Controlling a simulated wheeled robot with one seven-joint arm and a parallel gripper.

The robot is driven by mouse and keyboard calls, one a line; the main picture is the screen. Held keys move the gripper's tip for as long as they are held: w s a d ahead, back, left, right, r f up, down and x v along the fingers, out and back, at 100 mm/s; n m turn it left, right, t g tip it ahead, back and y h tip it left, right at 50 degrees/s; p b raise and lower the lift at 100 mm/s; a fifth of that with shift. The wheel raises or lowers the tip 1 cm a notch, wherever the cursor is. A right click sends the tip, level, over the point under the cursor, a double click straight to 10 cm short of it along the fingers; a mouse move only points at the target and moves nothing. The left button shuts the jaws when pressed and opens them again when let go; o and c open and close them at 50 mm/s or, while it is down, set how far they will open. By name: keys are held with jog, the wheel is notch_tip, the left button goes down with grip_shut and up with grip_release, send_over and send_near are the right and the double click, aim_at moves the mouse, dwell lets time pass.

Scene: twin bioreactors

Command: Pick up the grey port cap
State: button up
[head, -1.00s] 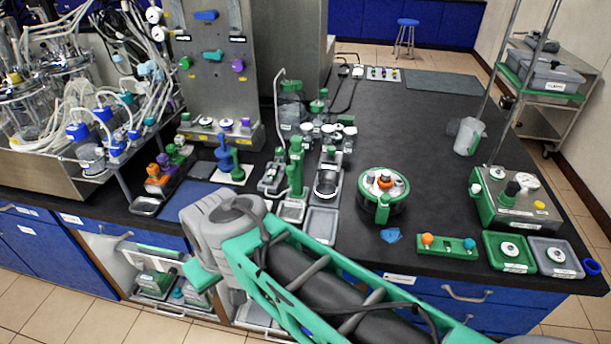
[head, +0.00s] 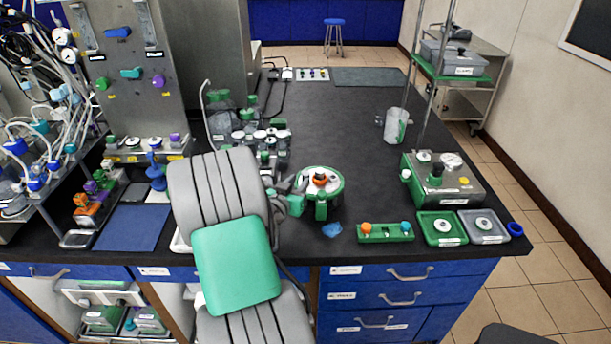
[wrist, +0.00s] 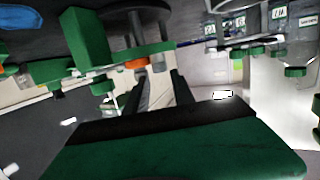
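I cannot single out the grey port cap with certainty. A round vessel (head: 320,200) with a white top and green body stands on the bench, with an orange cap (head: 320,180) on top. Small parts beside that cap are too small to tell apart. My gripper (head: 287,184) is just left of the vessel's top, partly hidden by my arm. In the wrist view its two dark fingers (wrist: 159,78) are apart with nothing visible between them. The orange cap also shows beyond the fingertips in the wrist view (wrist: 137,64).
A green block (head: 385,233) with orange and blue knobs, a green tray (head: 428,238) and a grey tray (head: 497,235) line the front edge. A grey-green device (head: 445,185) stands behind them. Glassware (head: 262,135) stands left of the vessel.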

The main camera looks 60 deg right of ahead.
aim_at(305, 174)
jog(key=p+x, duration=0.2)
jog(key=x, duration=0.3)
jog(key=shift+d, duration=0.4)
jog(key=shift+d+f, duration=0.25)
jog(key=shift+d, duration=0.05)
jog(key=shift+a+f, duration=0.1)
jog(key=shift+f, duration=0.1)
grip_shut()
jog(key=shift+s, duration=0.1)
